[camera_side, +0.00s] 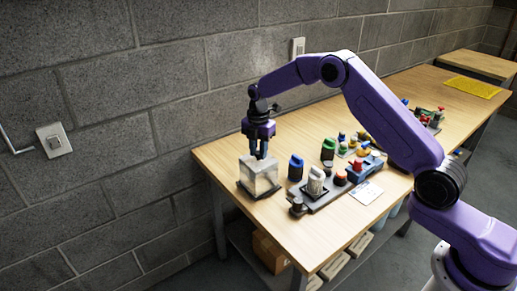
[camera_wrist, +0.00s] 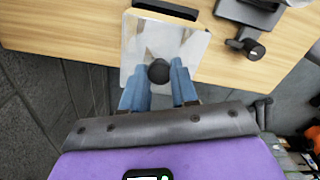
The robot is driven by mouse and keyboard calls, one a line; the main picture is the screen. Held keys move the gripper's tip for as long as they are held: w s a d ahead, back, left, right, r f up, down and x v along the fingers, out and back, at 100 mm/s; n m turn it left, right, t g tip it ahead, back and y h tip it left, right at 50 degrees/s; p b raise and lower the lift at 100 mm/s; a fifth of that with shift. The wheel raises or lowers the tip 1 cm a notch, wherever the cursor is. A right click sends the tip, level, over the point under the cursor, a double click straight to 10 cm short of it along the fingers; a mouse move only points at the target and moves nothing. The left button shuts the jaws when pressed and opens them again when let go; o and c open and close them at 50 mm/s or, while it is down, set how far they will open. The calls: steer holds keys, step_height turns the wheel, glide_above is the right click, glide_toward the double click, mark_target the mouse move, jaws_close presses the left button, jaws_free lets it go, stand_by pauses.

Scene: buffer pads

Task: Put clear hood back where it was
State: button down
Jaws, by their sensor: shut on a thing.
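The clear hood (camera_side: 259,177) is a see-through box at the left end of the table, upright at or just above a dark flat pad (camera_side: 243,188). I cannot tell if it touches the pad. In the wrist view the clear hood (camera_wrist: 190,45) shows from above, with a round black knob (camera_wrist: 158,72) on top. A strip of the dark pad (camera_wrist: 166,9) shows past its far edge. My gripper (camera_side: 261,156) points down over the hood. In the wrist view my gripper's (camera_wrist: 158,78) blue fingers are on both sides of the knob, shut on it.
A green bottle (camera_side: 328,149) and several small coloured items stand farther back. The block wall is close behind the table (camera_side: 290,235); its front left area is clear.

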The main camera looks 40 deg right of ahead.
steer(key=shift+f, duration=0.25)
steer(key=c, duration=0.8)
jaws_free()
step_height(320, 180, up, 16)
steer(key=s+a+r+m, duration=0.2)
steer(key=s+a+r, duration=0.1)
steer(key=s+a, duration=0.5)
steer(key=s+d+f+m, duration=0.2)
steer(key=s+m, duration=0.3)
steer(key=s, duration=2.2)
steer(key=s+d+f+m, duration=0.1)
steer(key=s+d, duration=0.1)
steer(key=s, duration=0.1)
steer(key=s+d+f+m, duration=0.1)
steer(key=s+d, duration=0.1)
steer(key=s, duration=0.2)
steer(key=s+d+f, duration=0.1)
steer(key=s+d, duration=0.1)
steer(key=s, duration=0.2)
steer(key=shift+d+f+m, duration=0.1)
steer(key=shift+f+m, duration=0.1)
steer(key=shift+m, duration=0.2)
